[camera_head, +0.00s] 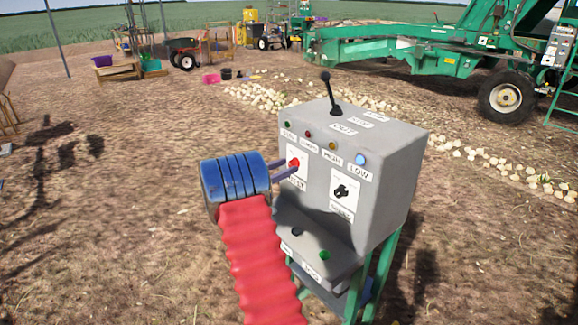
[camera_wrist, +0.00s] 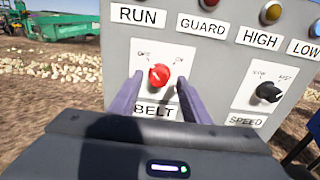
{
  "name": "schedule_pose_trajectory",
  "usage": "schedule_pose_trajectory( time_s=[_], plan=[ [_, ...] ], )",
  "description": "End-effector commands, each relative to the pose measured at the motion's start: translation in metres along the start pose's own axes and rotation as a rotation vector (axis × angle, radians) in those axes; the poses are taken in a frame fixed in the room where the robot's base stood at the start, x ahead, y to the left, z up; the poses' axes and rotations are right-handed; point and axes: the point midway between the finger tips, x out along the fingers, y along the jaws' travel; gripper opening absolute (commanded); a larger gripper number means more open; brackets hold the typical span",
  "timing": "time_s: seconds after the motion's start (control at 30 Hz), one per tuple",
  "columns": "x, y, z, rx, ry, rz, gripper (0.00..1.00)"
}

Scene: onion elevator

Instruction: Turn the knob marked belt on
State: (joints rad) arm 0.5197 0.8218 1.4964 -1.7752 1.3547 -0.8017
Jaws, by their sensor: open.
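The red belt knob (camera_wrist: 159,75) sits on a white plate on the front of the grey control box (camera_head: 400,165), above the label BELT. Marks at its upper left and upper right appear to read off and on. In the head view the red knob (camera_head: 294,163) shows just beyond my fingertips. My gripper (camera_wrist: 154,92) is open, with one purple finger on each side of the knob. I cannot tell whether the fingers touch it. In the head view my gripper (camera_head: 286,168) reaches the panel from the left.
A black speed knob (camera_wrist: 269,92) is to the right of the belt knob. Indicator lamps line the panel's top, including a blue one (camera_head: 360,159). A black lever (camera_head: 329,92) stands on top. A green button (camera_head: 324,255) is on the lower ledge. Onions (camera_head: 262,97) lie behind.

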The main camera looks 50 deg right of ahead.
Motion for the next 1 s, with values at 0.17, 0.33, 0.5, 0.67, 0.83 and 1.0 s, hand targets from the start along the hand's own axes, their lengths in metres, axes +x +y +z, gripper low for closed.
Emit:
schedule_pose_trajectory(
  time_s=[0.17,0.33,0.5,0.67,0.83,1.0],
  plan=[
    [0.017,0.0,0.001,0.001,-0.001,0.0,0.43],
    [0.02,0.0,0.0,0.001,-0.001,0.001,0.43],
    [0.019,0.0,0.0,0.0,0.0,0.001,0.43],
    [0.019,0.0,0.0,0.0,0.0,0.001,0.32],
    [0.019,0.001,0.0,0.0,0.0,0.001,0.2],
    [0.019,0.0,0.0,0.0,0.0,0.001,0.09]
  ],
)
